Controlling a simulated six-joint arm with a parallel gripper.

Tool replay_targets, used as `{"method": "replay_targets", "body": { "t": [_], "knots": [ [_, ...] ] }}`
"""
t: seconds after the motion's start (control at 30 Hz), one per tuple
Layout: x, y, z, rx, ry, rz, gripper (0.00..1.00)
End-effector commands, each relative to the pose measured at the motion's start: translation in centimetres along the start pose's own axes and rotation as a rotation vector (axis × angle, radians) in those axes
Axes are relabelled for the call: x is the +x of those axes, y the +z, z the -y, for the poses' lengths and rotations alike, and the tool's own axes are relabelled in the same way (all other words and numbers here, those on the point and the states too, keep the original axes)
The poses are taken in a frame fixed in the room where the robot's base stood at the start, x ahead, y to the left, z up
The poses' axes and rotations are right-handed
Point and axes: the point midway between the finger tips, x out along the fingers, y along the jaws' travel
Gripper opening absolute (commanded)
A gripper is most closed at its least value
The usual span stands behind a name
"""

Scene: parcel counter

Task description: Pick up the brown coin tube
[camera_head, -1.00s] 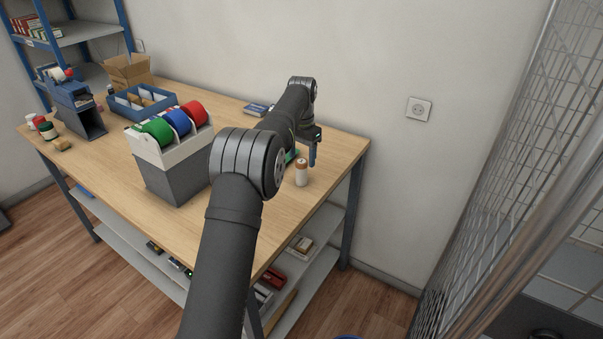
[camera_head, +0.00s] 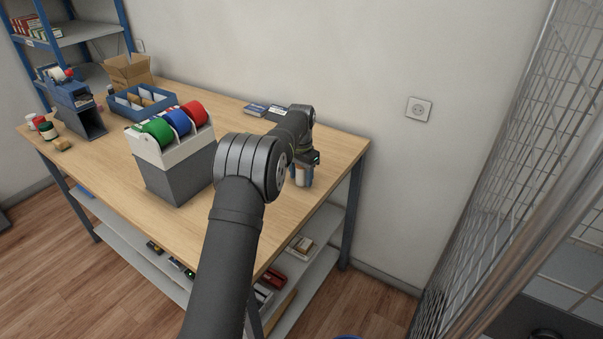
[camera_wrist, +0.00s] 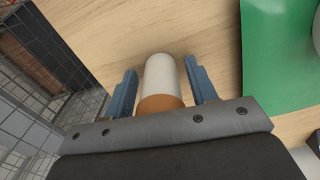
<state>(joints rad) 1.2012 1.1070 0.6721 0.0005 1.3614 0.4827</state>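The coin tube (camera_head: 300,176) is white with a brown end and stands near the right end of the wooden table. In the wrist view the tube (camera_wrist: 160,78) lies between the two blue fingers of my gripper (camera_wrist: 161,72), with its brown end towards the gripper's base. A narrow gap shows on each side of the tube, so my gripper is open around it and not clamped on it. In the head view my gripper (camera_head: 302,172) is down at the tube and partly covers it.
A green object (camera_wrist: 272,50) lies close to the right finger in the wrist view. The table's edge is near on the left there. A tape dispenser (camera_head: 170,160) with green, blue and red rolls stands left of my arm. A blue tray (camera_head: 140,107) is farther back.

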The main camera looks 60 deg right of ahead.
Motion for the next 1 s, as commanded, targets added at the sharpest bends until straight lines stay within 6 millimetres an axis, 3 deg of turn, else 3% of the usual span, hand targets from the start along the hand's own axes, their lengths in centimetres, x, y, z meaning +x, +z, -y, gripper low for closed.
{"method": "replay_targets", "body": {
  "t": [0.03, 0.2, 0.57, 0.83, 1.0],
  "knots": [
    [0.0, 0.0, 0.0, 0.0, 0.0, 0.0, 0.41],
    [0.0, 0.0, 0.0, 0.0, 0.0, 0.0, 0.08],
    [-0.6, -0.1, 0.0, 0.0, -0.001, -0.002, 0.08],
    [-4.4, -0.1, 0.1, 0.001, -0.001, -0.004, 0.08],
    [-6.6, 0.0, -4.0, 0.005, 0.0, -0.002, 0.08]
  ]
}}
